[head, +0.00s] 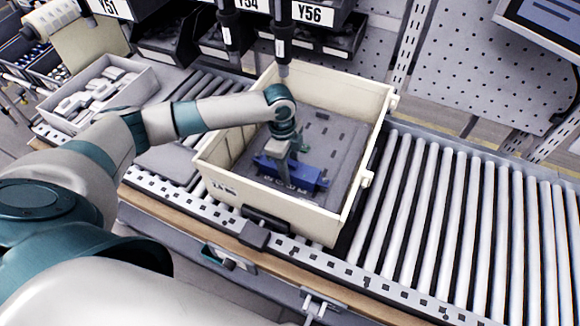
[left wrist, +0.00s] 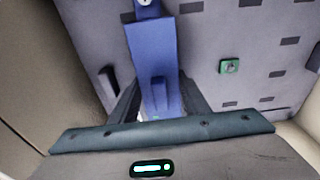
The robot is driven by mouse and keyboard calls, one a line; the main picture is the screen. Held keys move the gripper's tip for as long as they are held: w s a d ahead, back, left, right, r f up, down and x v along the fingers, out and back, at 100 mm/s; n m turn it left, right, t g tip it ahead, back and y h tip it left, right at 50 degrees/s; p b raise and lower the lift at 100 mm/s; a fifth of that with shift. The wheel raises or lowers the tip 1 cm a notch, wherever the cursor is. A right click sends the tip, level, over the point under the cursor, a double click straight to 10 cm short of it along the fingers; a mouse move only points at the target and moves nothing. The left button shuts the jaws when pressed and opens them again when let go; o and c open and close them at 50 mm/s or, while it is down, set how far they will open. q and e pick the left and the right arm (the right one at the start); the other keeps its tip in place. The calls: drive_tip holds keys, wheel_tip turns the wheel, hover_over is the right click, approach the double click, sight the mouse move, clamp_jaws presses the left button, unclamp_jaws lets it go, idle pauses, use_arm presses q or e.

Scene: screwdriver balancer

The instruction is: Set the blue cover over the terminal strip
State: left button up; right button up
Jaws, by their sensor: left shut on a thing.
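The long blue cover (head: 308,176) is inside the cream crate, low over its grey floor panel. My left gripper (head: 283,158) reaches down into the crate and is shut on the cover. In the left wrist view the blue cover (left wrist: 152,60) runs up the picture from between the two dark fingers of the left gripper (left wrist: 158,100). I cannot make out the terminal strip; the cover may hide it. I cannot tell whether the cover touches what lies below. My right gripper is not in view.
The cream crate (head: 228,185) stands on a roller conveyor (head: 450,220), with high walls around my gripper. Its panel has several dark slots and a small green part (left wrist: 229,67). A tray of white parts (head: 98,92) is at left. A screwdriver (head: 283,45) hangs above the crate's back edge.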

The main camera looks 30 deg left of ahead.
use_arm(q)
drive_tip(key=shift+w+r+p, duration=0.1)
drive_tip(key=shift+r+p, duration=0.05)
drive_tip(key=shift+p, duration=0.15)
idle(0.6)
drive_tip(key=o, duration=1)
drive_tip(key=shift+o, duration=1.3)
wheel_tip(320, 180, up, 17)
drive_tip(key=a+b, duration=0.2)
drive_tip(key=b, duration=0.1)
drive_tip(key=shift+r+b, duration=0.15)
drive_tip(key=shift+b, duration=0.15)
drive_tip(key=shift+a, duration=0.1)
